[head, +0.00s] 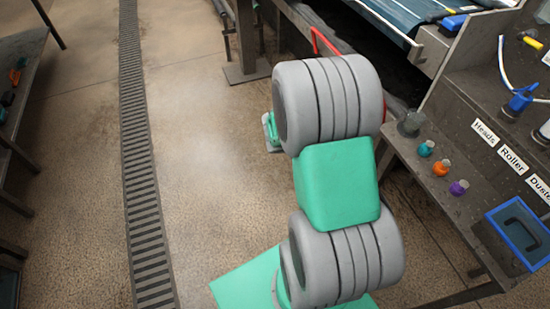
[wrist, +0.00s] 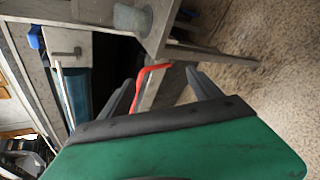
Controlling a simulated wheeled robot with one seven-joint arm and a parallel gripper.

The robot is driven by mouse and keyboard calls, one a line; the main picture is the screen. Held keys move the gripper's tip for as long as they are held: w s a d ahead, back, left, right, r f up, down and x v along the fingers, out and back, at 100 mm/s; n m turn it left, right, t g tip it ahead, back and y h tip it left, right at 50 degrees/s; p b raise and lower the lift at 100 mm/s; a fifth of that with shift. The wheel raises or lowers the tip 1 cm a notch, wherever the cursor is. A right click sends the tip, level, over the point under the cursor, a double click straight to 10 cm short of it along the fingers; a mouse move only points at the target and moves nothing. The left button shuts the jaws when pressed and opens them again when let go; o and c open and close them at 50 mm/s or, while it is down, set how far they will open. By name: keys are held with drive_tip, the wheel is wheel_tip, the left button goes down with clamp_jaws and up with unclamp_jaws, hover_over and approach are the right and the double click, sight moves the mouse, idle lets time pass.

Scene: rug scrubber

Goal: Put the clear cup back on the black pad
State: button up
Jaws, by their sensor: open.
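The clear cup (head: 410,123) looks grey and see-through. It stands upright near the back end of the workbench ledge, to the right of my arm in the head view. In the wrist view the cup (wrist: 132,18) is at the top, near the bench corner and apart from my fingers. My gripper (wrist: 159,76) is open, with nothing between its two dark fingers. In the head view my arm hides most of the gripper. I cannot make out the black pad in either view.
On the ledge (head: 415,165) stand teal (head: 426,148), orange (head: 441,167) and purple (head: 459,187) small items, and a blue tray (head: 520,232). A red bar (wrist: 148,85) shows behind my fingers. Open floor (head: 210,130) lies left of my arm, with a drain grate (head: 142,150).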

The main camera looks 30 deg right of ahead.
drive_tip(key=w+a+m+t+y, duration=0.25)
drive_tip(key=w+a+y, duration=0.2)
drive_tip(key=a, duration=0.65)
drive_tip(key=s+a+r+m+y, duration=0.1)
drive_tip(key=a+r+y, duration=0.1)
drive_tip(key=a, duration=0.6)
drive_tip(key=s+a+r+m+y, duration=0.1)
drive_tip(key=s+a+r+y, duration=0.1)
drive_tip(key=a, duration=0.7)
drive_tip(key=s+a+r+m+y, duration=0.1)
drive_tip(key=s+a+r+y, duration=0.1)
drive_tip(key=a, duration=0.6)
drive_tip(key=shift+s+a+g+y, duration=0.25)
drive_tip(key=shift+g+y, duration=0.2)
drive_tip(key=shift+y, duration=0.3)
drive_tip(key=shift+w, duration=0.1)
